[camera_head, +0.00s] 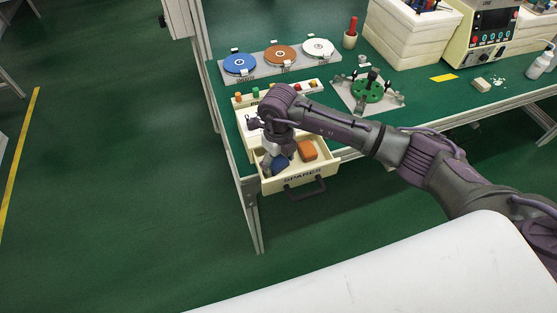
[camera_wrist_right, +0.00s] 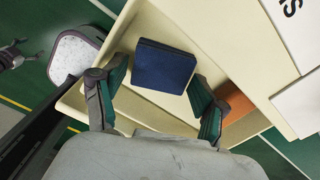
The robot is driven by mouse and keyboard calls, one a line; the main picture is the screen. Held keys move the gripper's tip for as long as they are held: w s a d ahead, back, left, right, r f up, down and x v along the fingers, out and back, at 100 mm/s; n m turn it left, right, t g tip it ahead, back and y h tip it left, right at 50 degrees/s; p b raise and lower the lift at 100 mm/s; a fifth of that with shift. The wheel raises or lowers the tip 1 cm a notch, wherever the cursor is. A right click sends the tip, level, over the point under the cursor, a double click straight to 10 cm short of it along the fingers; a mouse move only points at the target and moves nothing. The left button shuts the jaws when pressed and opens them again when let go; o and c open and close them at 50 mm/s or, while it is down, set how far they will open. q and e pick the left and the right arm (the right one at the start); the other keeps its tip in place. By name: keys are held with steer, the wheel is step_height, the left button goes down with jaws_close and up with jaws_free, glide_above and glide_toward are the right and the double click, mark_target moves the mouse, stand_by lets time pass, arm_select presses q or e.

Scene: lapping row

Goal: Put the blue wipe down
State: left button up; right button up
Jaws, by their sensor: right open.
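The blue wipe (camera_head: 281,164) is a dark blue folded square in the open cream drawer (camera_head: 300,181) marked SPARES. In the right wrist view the wipe (camera_wrist_right: 165,67) lies flat on pale material, just beyond and between my fingertips, with a gap on each side. My right gripper (camera_wrist_right: 158,92) is open and holds nothing. In the head view my right gripper (camera_head: 270,160) points down into the drawer and partly hides the wipe.
An orange block (camera_head: 307,150) lies in the drawer, right of the wipe; it also shows beside my right finger (camera_wrist_right: 238,104). On the green bench stand a rack of discs (camera_head: 282,60), a green round fixture (camera_head: 368,88) and white boxes (camera_head: 400,38). Floor at left is clear.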

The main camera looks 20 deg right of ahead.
mark_target(279, 163)
step_height(279, 163, up, 12)
steer(key=b, duration=0.2)
steer(key=shift+r, duration=0.15)
stand_by(0.5)
